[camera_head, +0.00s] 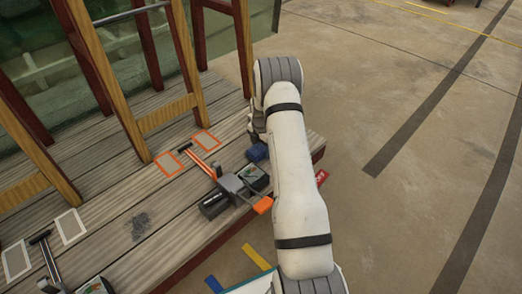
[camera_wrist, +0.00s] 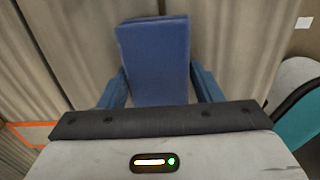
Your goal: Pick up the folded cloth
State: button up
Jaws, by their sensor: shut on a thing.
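The folded cloth (camera_wrist: 155,60) is a blue, flat, upright block in the middle of the wrist view. My gripper (camera_wrist: 160,88) has a blue finger on each side of it and is shut on it. In the head view a small dark blue patch (camera_head: 257,152) shows just left of my arm, above the planks; I cannot tell there which part is cloth and which is finger. My arm hides most of the gripper in that view. Whether the cloth touches the planks is not clear.
A wooden plank platform (camera_head: 105,205) carries wooden frames (camera_head: 185,60) at the back. A grey and orange tool (camera_head: 232,184) and a dark box (camera_head: 214,204) lie close left of my arm. Orange outlines (camera_head: 167,164) mark the planks. Open concrete floor (camera_head: 410,90) lies to the right.

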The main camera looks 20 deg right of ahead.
aim_at(261, 147)
notch_tip(261, 147, up, 10)
jog(key=p, duration=0.4)
